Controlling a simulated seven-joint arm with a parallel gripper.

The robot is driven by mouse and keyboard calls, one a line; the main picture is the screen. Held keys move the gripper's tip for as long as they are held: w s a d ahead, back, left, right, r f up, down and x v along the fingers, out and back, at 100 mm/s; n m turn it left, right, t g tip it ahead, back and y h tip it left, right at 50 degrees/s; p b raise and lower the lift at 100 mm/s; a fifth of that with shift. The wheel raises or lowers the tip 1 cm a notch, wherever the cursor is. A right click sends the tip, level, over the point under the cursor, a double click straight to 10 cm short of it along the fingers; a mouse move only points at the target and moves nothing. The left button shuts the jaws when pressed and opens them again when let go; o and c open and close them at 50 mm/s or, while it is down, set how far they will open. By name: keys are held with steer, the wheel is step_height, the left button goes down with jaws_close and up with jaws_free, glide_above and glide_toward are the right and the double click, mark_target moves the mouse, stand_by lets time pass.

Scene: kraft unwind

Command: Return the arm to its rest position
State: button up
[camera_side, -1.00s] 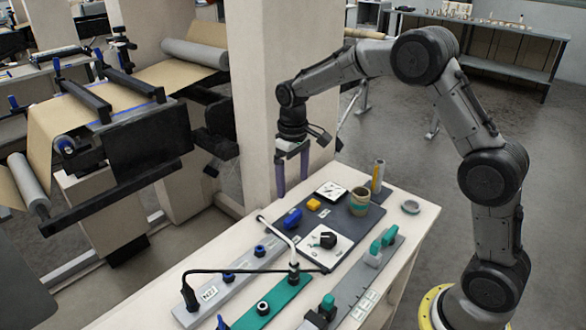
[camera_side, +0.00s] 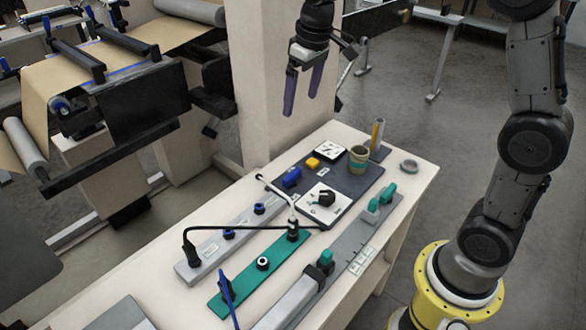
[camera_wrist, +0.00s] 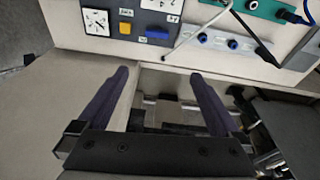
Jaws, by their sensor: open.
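My gripper (camera_side: 303,92) hangs in the air above the far end of the work table in the side view, fingers pointing down. Its two dark purple fingers are apart with nothing between them. In the wrist view my gripper (camera_wrist: 158,92) is also open and empty, with the table edge beyond the fingertips. My arm stands at the right of the side view, its upper part out of frame.
A teal strip (camera_side: 262,281) and a black cable (camera_side: 240,241) lie nearer. A pale pillar (camera_side: 262,75) stands close behind my gripper.

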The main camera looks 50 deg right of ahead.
steer(key=s+a+r+t, duration=0.1)
steer(key=s+r, duration=0.2)
steer(key=s, duration=0.2)
steer(key=s+r+t, duration=0.1)
steer(key=s+r, duration=0.2)
steer(key=s, duration=0.3)
steer(key=s+f, duration=0.3)
steer(key=s, duration=0.4)
steer(key=s+a+f+t, duration=0.1)
steer(key=s+f, duration=0.3)
steer(key=s, duration=0.4)
steer(key=shift+f+m, duration=0.15)
steer(key=shift+m, duration=0.25)
steer(key=shift+s+a, duration=0.1)
